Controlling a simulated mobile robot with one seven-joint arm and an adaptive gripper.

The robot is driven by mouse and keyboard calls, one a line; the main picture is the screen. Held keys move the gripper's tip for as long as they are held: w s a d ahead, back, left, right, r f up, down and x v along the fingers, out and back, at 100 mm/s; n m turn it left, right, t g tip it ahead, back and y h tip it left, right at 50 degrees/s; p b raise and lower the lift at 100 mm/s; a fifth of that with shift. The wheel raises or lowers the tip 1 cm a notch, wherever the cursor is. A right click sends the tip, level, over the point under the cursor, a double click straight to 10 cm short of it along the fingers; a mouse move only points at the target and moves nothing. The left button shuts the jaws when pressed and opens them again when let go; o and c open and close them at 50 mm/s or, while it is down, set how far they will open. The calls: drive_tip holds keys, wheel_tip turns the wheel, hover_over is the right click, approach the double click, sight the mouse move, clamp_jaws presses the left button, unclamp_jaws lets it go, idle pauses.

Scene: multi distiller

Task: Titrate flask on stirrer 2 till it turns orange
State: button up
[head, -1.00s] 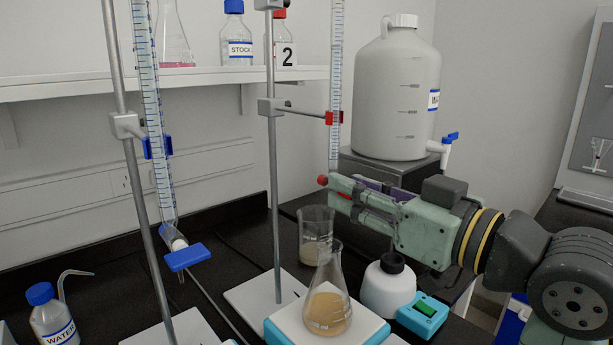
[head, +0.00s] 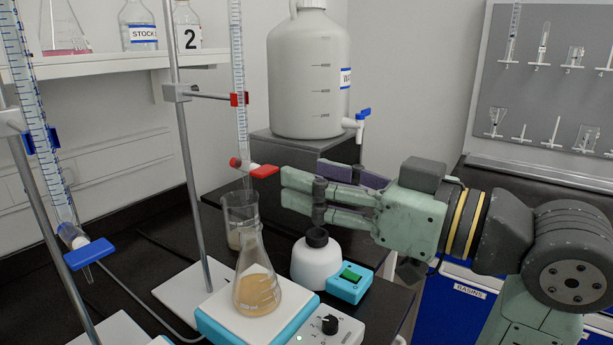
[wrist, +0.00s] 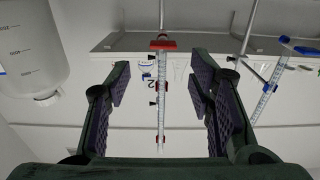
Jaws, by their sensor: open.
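A conical flask (head: 257,285) with pale orange liquid stands on a white-topped, blue-sided stirrer (head: 219,322); I cannot read a number on the stirrer. A burette (head: 239,80) in a red clamp (head: 239,99) hangs above the flask area. Its red stopcock handle (head: 264,171) sticks out sideways to the right. My gripper (head: 288,188) is open and empty, just right of the handle and apart from it. In the wrist view, the red handle (wrist: 163,44) shows beyond and between my spread fingers (wrist: 160,90).
A beaker (head: 241,213) stands behind the flask. A white bottle (head: 316,262) with a dark cap and a blue device (head: 350,284) sit below my gripper. A second burette with a blue stopcock (head: 88,254) is at left. A large tank (head: 308,70) stands behind.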

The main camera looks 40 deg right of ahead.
drive_tip(key=shift+v, duration=2.8)
drive_tip(key=shift+s, duration=0.1)
